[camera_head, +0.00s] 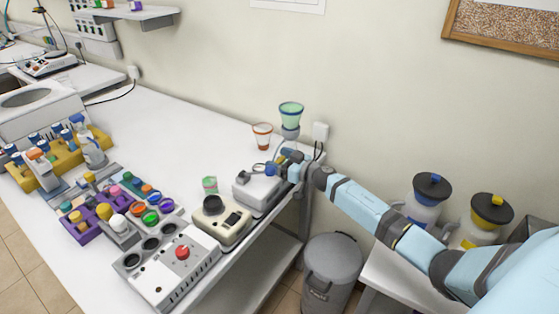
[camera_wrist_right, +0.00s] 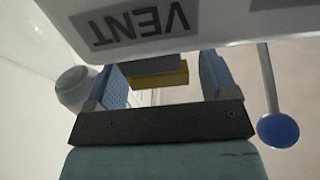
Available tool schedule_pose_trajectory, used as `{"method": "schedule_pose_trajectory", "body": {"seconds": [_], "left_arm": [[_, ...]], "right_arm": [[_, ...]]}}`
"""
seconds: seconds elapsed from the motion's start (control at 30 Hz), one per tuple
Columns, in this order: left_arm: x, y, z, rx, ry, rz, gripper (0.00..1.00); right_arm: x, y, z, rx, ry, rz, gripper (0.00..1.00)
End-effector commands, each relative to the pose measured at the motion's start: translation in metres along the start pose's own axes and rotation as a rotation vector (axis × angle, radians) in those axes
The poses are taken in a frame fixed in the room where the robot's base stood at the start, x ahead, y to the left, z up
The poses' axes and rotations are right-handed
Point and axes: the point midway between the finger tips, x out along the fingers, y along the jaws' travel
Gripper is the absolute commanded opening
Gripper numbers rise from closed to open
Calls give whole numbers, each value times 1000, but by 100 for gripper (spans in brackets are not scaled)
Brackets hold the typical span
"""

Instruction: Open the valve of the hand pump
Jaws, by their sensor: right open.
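My right gripper (camera_head: 280,163) reaches in from the right to a white device (camera_head: 257,188) at the table's right edge. In the right wrist view, a white body (camera_wrist_right: 150,22) with an upside-down "VENT" label fills the top, just beyond the jaws. My right gripper (camera_wrist_right: 160,78) is open there. A yellow block with a grey top (camera_wrist_right: 158,75), perhaps the valve handle, shows between its fingers; I cannot tell whether they touch it. A blue ball-ended lever (camera_wrist_right: 278,130) hangs to the right. The pump's far side is hidden. My left gripper is not in view.
A green funnel (camera_head: 291,110) stands behind the device, beside an orange-and-white cup (camera_head: 262,135). A cream instrument (camera_head: 221,220) and a grey box with a red knob (camera_head: 183,254) stand in front. A grey bin (camera_head: 332,268) is below right. The back of the table is clear.

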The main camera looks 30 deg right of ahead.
Motion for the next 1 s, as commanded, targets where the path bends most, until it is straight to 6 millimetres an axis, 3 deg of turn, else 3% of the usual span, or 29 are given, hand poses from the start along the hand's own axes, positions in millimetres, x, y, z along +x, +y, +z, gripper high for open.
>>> {"method": "schedule_pose_trajectory", "body": {"seconds": [0.07,0.3,0.67,1.0], "left_arm": [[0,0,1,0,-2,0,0],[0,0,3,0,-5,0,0],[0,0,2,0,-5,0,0],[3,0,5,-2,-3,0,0]], "right_arm": [[0,0,0,0,0,0,79],[0,0,0,0,0,0,29],[-1,1,0,0,-1,-49,30],[0,3,1,-3,-1,-289,30]]}}
